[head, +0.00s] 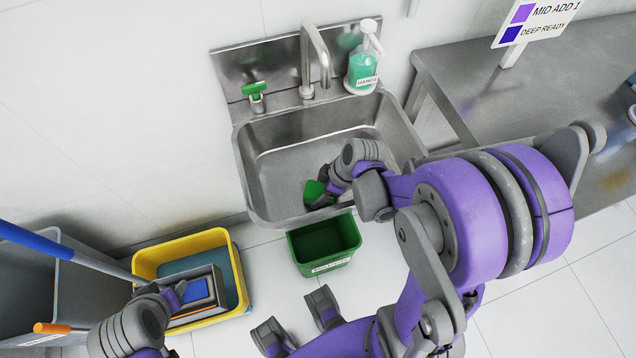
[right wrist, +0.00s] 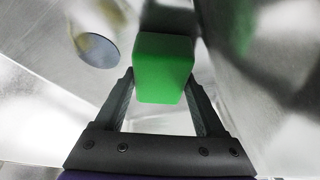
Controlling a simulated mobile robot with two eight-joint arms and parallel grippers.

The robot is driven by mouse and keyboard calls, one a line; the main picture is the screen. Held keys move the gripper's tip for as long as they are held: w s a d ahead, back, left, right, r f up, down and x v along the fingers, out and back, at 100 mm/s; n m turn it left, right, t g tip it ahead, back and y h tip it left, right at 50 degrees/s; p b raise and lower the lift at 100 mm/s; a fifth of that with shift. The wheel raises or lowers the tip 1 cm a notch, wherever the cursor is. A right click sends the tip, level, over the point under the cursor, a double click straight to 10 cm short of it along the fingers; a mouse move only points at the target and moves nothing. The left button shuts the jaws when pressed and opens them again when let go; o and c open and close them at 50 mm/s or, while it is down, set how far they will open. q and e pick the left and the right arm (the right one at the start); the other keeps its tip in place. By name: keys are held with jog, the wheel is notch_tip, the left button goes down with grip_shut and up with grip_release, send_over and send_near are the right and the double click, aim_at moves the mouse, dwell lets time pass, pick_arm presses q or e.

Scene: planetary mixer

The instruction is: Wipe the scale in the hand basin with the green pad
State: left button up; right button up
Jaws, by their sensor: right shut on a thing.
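The steel hand basin (head: 277,150) is at the upper centre of the head view. My right gripper (head: 325,194) reaches down into its front right part and is shut on the green pad (head: 314,191). In the right wrist view the green pad (right wrist: 163,68) sits between the two fingers, close to the basin wall. A round grey drain (right wrist: 98,50) with a yellowish-brown patch over its upper part lies to the left of the pad; I cannot tell if this patch is scale. My left gripper (head: 176,296) is near the yellow bucket; its fingers are unclear.
A tap (head: 314,55) and a soap bottle (head: 362,65) stand on the basin's back ledge, with a small green-topped item (head: 254,89) at left. A green bin (head: 324,245) is below the basin front. The yellow bucket (head: 185,245) stands lower left, a steel table (head: 480,75) right.

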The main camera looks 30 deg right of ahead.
jog(key=shift+s+a, duration=0.2)
jog(key=shift+s, duration=0.35)
